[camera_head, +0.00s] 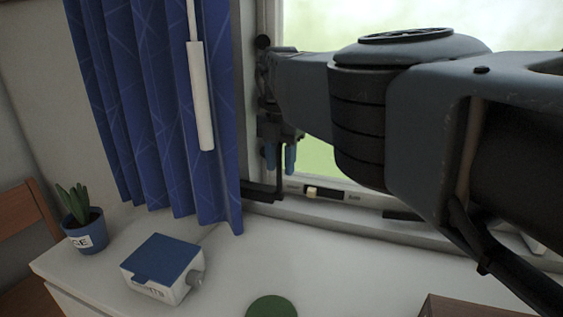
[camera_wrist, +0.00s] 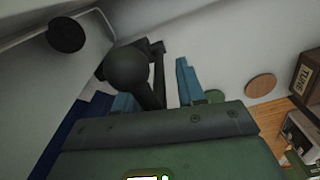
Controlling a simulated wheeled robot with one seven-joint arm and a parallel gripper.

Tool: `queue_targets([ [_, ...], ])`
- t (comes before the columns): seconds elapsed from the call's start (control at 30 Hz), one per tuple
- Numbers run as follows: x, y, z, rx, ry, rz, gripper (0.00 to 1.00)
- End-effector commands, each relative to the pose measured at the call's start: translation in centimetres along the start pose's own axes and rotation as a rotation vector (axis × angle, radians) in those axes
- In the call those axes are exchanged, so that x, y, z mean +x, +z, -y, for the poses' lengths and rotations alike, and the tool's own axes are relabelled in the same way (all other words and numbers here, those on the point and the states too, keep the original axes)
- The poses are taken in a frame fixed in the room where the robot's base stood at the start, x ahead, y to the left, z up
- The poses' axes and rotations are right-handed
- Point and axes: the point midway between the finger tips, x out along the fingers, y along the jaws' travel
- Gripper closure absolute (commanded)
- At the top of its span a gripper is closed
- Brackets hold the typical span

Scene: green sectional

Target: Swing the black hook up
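The black hook (camera_head: 262,191) is at the lower left corner of the window, beside the blue curtain. A dark bar runs sideways there and a thin upright part rises towards my gripper. My gripper (camera_head: 280,160) points down just above it, with two blue fingers spread apart. In the wrist view my gripper (camera_wrist: 155,92) has a dark rod and a rounded dark part (camera_wrist: 127,68) between or just beyond the fingers. I cannot tell whether either finger touches it. My arm hides much of the window.
A blue curtain (camera_head: 160,110) and white wand (camera_head: 200,95) hang left of my gripper. A small labelled slider (camera_head: 325,193) sits on the window frame. Below are a potted plant (camera_head: 84,232), a blue-topped box (camera_head: 162,262) and a green disc (camera_head: 272,306).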

Motion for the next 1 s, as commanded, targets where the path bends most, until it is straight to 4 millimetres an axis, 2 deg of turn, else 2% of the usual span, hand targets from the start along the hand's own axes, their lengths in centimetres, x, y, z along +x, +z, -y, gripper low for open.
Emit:
queue_targets([
  [0.17, -1.4, 0.0, -0.1, 0.0, 0.003, 0.002, 0.61],
  [0.27, -2.8, 0.0, 0.0, 0.0, 0.002, 0.001, 0.61],
  [0.4, -5.6, 0.2, 0.1, 0.0, 0.002, 0.002, 0.61],
  [0.5, -6.7, 0.1, 0.1, 0.002, -0.001, -0.001, 0.61],
  [0.7, -7.6, 0.1, 0.2, 0.002, -0.002, -0.001, 0.61],
  [1.0, -7.5, 0.1, 0.2, 0.002, -0.002, 0.0, 0.61],
])
